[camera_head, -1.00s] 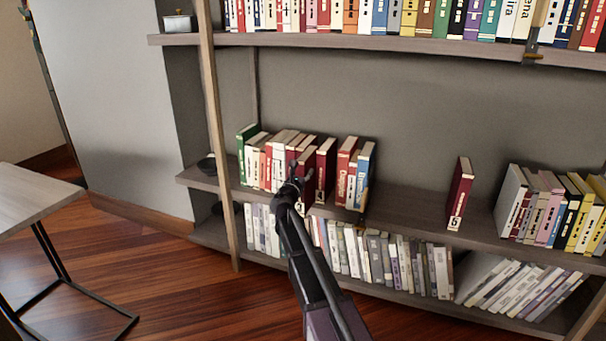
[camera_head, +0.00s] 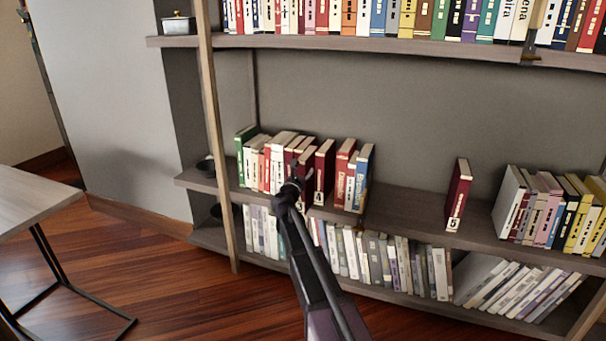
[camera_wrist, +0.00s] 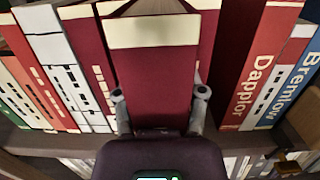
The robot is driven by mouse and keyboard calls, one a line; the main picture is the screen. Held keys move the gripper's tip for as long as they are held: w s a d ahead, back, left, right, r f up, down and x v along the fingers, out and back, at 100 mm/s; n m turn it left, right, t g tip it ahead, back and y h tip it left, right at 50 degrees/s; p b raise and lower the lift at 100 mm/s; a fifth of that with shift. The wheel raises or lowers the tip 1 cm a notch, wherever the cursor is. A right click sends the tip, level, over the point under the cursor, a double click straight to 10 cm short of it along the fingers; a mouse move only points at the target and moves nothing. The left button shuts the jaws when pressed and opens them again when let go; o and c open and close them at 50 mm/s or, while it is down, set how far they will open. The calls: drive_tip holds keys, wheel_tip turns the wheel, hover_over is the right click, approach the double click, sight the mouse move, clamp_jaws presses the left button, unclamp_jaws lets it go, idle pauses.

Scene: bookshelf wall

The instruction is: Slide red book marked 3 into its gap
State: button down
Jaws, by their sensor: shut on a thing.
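My gripper (camera_head: 294,180) is at the front of the row of books on the middle shelf. In the wrist view my gripper (camera_wrist: 160,94) is shut on a dark red book (camera_wrist: 150,75) with a cream band at its top, one finger on each side of the spine. The book stands upright, spine towards me, between its neighbours. In the head view the held book (camera_head: 306,162) is partly behind my gripper. Another dark red book (camera_head: 325,165) with a white number label stands just right of it.
The middle shelf (camera_head: 405,210) is bare between the blue book (camera_head: 365,178) and a lone red book marked 5 (camera_head: 459,190). More books (camera_head: 550,210) stand at the right. The shelf above and a wooden upright (camera_head: 213,130) frame the row.

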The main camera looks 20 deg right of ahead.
drive_tip(key=shift+x, duration=0.8)
drive_tip(key=shift+f, duration=0.2)
idle(0.4)
idle(0.5)
drive_tip(key=shift+c, duration=0.4)
unclamp_jaws()
drive_tip(key=shift+f, duration=0.1)
